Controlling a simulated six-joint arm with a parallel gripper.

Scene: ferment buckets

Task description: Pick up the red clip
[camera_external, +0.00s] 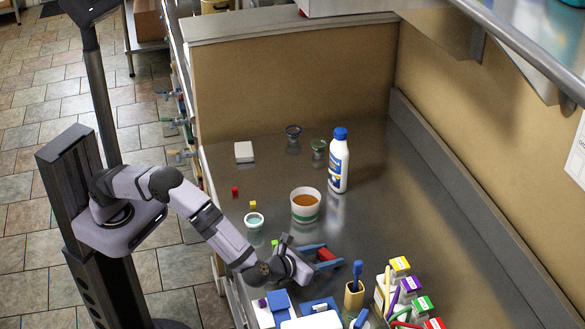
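A small red clip (235,191) lies on the steel counter near its left edge, below a white block. My gripper (332,255) is low over the front part of the counter, to the right of and nearer the camera than this clip, well apart from it. Its two bluish fingers are spread with a gap between them. A red patch shows between the fingers; I cannot tell whether it is part of the gripper or a separate thing.
Small yellow (252,205) and green (274,242) pieces lie near the left edge. A teal-topped cup (254,221), an amber-filled tub (305,204) and a white bottle (339,163) stand mid-counter. Boxes (400,266) and pens crowd the front. The right side is clear.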

